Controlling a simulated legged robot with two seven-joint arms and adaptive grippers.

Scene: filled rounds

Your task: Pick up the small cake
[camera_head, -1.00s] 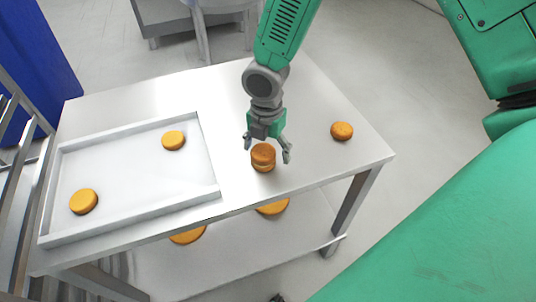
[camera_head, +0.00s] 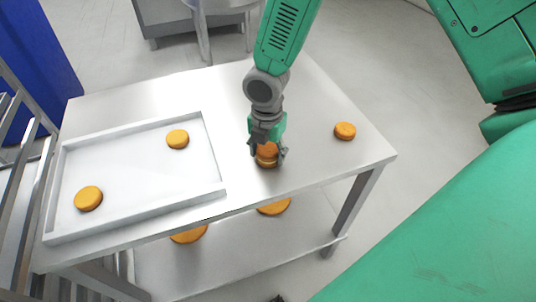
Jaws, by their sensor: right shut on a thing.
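A small cake (camera_head: 267,158), an orange-brown filled round with two layers, stands on the metal table near its front edge, right of the tray. My right gripper (camera_head: 267,152) comes down from above with one finger on each side of the cake and is shut on it. The fingers and wrist hide part of its back and sides. I cannot see a gap between the cake and the table. My left gripper is not in view.
A white tray (camera_head: 221,188) on the left of the metal table (camera_head: 310,105) holds two orange rounds (camera_head: 88,198) (camera_head: 177,139). Another round (camera_head: 345,131) lies at the table's right. Two larger rounds (camera_head: 188,235) (camera_head: 274,207) show on the lower shelf (camera_head: 230,257).

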